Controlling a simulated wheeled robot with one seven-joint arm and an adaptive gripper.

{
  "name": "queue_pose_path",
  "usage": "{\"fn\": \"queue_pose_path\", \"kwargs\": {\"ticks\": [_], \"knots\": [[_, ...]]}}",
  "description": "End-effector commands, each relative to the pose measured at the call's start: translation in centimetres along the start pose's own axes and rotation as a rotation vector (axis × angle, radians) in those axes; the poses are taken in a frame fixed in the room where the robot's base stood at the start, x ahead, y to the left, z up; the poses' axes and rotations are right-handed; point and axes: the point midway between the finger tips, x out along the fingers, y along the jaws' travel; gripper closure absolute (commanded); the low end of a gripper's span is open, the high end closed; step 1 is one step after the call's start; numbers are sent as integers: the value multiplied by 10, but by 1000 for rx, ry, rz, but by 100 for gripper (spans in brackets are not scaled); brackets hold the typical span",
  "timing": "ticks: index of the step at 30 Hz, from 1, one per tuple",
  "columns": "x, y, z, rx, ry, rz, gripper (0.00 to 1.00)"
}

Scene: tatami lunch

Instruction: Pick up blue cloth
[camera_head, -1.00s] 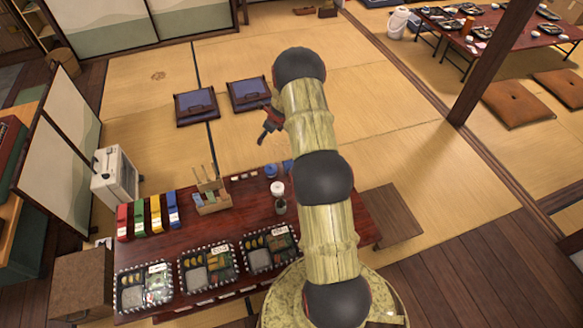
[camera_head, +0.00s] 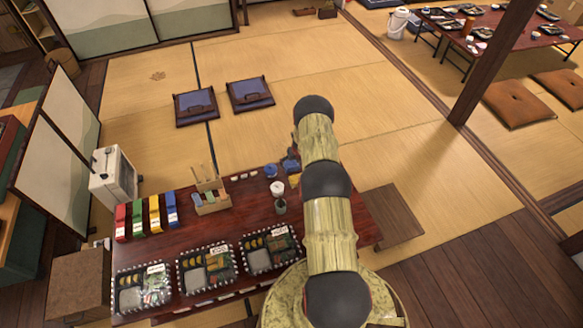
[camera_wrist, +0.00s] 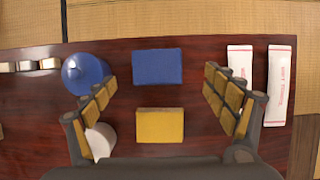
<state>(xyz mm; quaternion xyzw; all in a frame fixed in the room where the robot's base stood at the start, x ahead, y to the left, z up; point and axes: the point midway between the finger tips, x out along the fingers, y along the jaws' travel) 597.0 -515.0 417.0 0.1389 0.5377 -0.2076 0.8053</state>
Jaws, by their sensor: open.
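The blue cloth (camera_wrist: 157,67) is a flat, folded rectangle on the dark red table (camera_wrist: 215,52) in the wrist view. A yellow cloth (camera_wrist: 160,125) of similar shape lies nearer to the wrist, with a gap of bare table between them. My gripper (camera_wrist: 160,80) is open and empty above the table. Its fingers are to the left and right, with the blue cloth ahead between the tips and the yellow cloth between the fingers. In the head view, my arm hides much of this end of the table, and my gripper is small and partly hidden.
A blue round lidded item (camera_wrist: 85,74) and a white cylinder (camera_wrist: 99,141) stand close to the left finger. White packets (camera_wrist: 281,85) lie to the right. The head view shows bento trays (camera_head: 207,269) and a wooden holder (camera_head: 212,207) on the table.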

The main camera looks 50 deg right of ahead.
Motion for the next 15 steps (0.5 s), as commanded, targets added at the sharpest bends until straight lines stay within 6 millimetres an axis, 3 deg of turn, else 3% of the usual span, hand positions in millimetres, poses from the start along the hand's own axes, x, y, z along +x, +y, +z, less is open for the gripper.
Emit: {"fn": "queue_pose_path", "kwargs": {"ticks": [7, 15], "knots": [[35, 4, 0, -3, 1, 0, 14], [45, 4, 1, -2, 0, 0, 14]]}}
